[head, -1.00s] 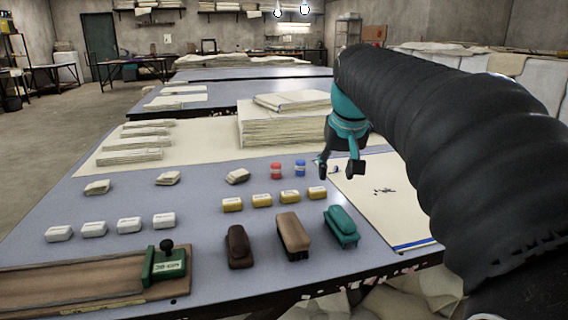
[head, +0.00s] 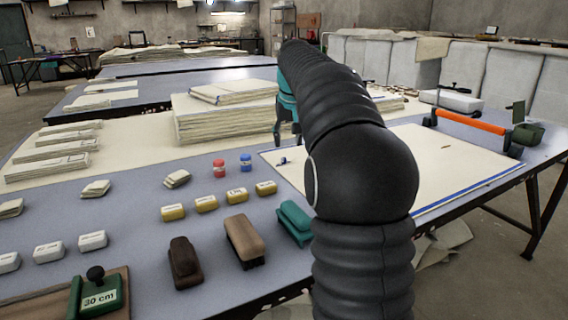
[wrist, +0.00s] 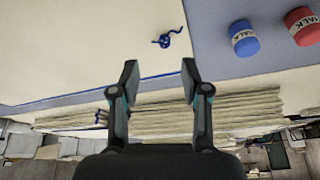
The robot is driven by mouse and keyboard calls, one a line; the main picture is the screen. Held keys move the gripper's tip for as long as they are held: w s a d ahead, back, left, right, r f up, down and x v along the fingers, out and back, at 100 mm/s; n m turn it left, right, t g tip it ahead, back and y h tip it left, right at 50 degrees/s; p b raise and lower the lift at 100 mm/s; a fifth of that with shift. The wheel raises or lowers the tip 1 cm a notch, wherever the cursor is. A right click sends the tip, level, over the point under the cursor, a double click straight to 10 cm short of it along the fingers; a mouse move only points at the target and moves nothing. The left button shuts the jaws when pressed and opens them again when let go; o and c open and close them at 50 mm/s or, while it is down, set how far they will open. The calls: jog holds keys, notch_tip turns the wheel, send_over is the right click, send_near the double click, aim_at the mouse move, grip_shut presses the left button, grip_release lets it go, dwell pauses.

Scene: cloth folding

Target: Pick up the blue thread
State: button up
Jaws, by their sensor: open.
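The blue thread (wrist: 168,38) lies as a small tangled loop on cream cloth in the wrist view, beyond my fingertips and slightly right of centre. A small blue bit that looks like it shows at the cloth's left edge in the head view (head: 283,161). My gripper (wrist: 160,75) is open and empty, its two fingers apart and the thread not between them.
A blue chalk pot (wrist: 243,38) and a red chalk pot (wrist: 302,26) stand right of the thread. A cloth stack (head: 200,122) rises beside my gripper. Yellow blocks (head: 206,204) and brushes (head: 244,240) sit nearer. An orange-handled tool (head: 470,122) lies far right.

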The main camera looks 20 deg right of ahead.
aim_at(284, 156)
jog(key=shift+a+b+x, duration=0.15)
jog(key=shift+b+x, duration=0.1)
jog(key=shift+x, duration=1.45)
jog(key=shift+a+b+x, duration=0.2)
jog(key=shift+b+x, duration=0.05)
jog(key=shift+x, duration=1.5)
jog(key=shift+w+r, duration=0.1)
jog(key=c, duration=0.7)
